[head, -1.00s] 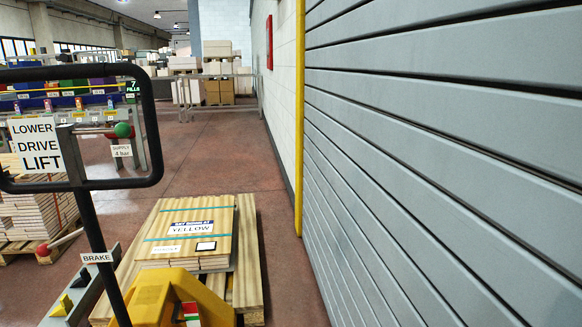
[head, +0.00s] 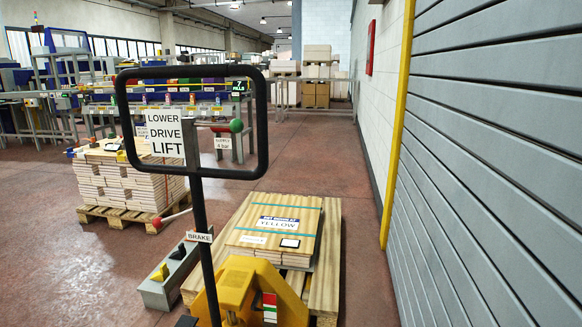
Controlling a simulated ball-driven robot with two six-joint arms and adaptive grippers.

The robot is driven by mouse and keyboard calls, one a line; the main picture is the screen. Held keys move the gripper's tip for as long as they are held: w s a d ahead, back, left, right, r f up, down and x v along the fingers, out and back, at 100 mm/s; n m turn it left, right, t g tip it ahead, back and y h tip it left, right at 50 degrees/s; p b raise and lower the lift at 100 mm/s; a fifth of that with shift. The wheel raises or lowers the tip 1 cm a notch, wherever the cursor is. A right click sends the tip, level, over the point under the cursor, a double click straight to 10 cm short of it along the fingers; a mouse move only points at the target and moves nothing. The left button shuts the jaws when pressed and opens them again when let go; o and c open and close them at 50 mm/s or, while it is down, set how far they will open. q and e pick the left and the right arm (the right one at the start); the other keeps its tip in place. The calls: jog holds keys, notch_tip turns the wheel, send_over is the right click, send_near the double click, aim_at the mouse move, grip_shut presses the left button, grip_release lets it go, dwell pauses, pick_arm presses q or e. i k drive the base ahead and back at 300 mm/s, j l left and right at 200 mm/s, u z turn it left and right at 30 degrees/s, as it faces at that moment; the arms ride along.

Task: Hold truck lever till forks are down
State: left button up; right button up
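The pallet truck's black loop handle (head: 262,150) stands upright in front of me, with a white "LOWER / DRIVE / LIFT" sign (head: 165,133) on its left. The truck's yellow body (head: 238,285) is at the bottom, with a red, white and green marker (head: 269,306). The truck stands at a wooden pallet (head: 325,275) with boards labelled "YELLOW" (head: 278,224). The forks are hidden. Neither of my grippers is in view.
A grey box with a "BRAKE" sign (head: 199,237) and a red-ended lever (head: 156,222) is left of the truck. Stacked boards on another pallet (head: 113,215) stand further left. A grey shutter wall (head: 490,170) closes the right. Red floor (head: 300,150) is clear beyond the pallet.

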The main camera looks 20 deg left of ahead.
aim_at(235, 125)
jog(key=j+u, duration=0.1)
jog(key=j, duration=0.35)
jog(key=i+j+u, duration=0.15)
jog(key=j, duration=0.3)
jog(key=j+u, duration=0.1)
jog(key=j, duration=0.35)
jog(key=i+j+u, duration=0.1)
jog(key=j, duration=0.3)
jog(key=i, duration=0.05)
